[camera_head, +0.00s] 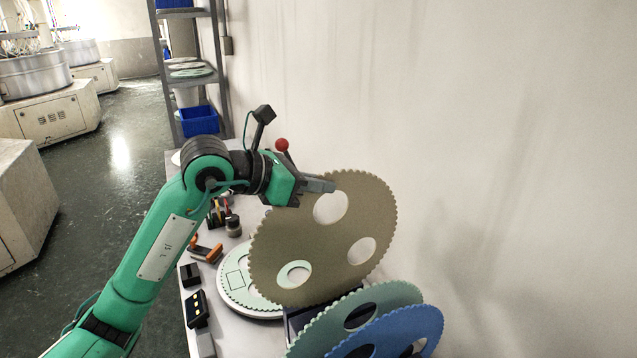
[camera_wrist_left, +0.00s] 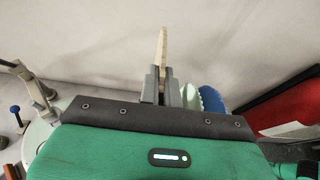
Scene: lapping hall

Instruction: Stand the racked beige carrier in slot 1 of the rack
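The beige carrier (camera_head: 325,245) is a large toothed disc with round holes, standing on edge and leaning in the head view. My left gripper (camera_head: 328,186) is at its upper rim, with the fingers closed on it. In the left wrist view the carrier (camera_wrist_left: 162,47) shows edge-on between the two fingers (camera_wrist_left: 160,85). The dark rack (camera_head: 300,322) is mostly hidden below the carrier. I cannot tell whether the carrier's lower edge sits in a slot. A pale green carrier (camera_head: 385,297) and a blue carrier (camera_head: 430,325) stand nearer in the rack. My right gripper is not in view.
A round white plate with a pale green disc (camera_head: 236,278) lies left of the rack on the bench. An orange-handled tool (camera_head: 207,252) and a dark device with yellow marks (camera_head: 197,308) lie along the left edge. The wall rises close on the right.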

